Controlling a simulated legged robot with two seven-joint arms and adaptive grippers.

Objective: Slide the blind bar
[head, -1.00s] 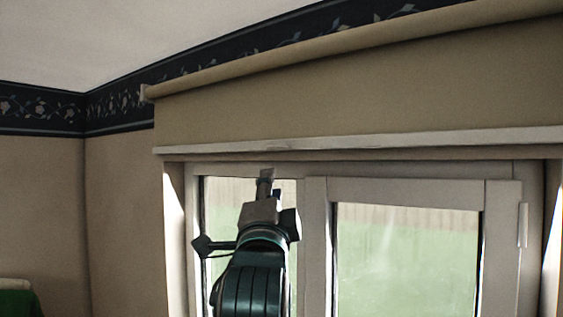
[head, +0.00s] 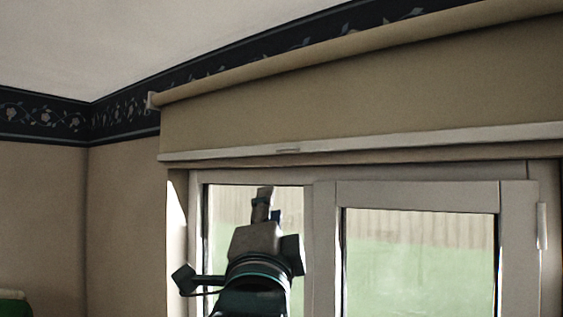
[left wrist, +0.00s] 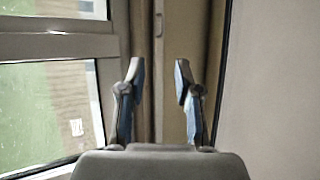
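The blind is a beige fabric roller blind (head: 340,105) hanging at the top of the window. My left gripper (head: 264,192) is below the bar, in front of the left window pane, apart from the bar. In the left wrist view its two fingers (left wrist: 158,75) are spread with nothing between them. My right gripper is not in view.
The window frame (head: 325,240) and its panes stand behind my left gripper. A beige wall (head: 125,220) lies to the left, with a dark floral border (head: 45,115) above. A green object (head: 14,306) shows at the lower left corner.

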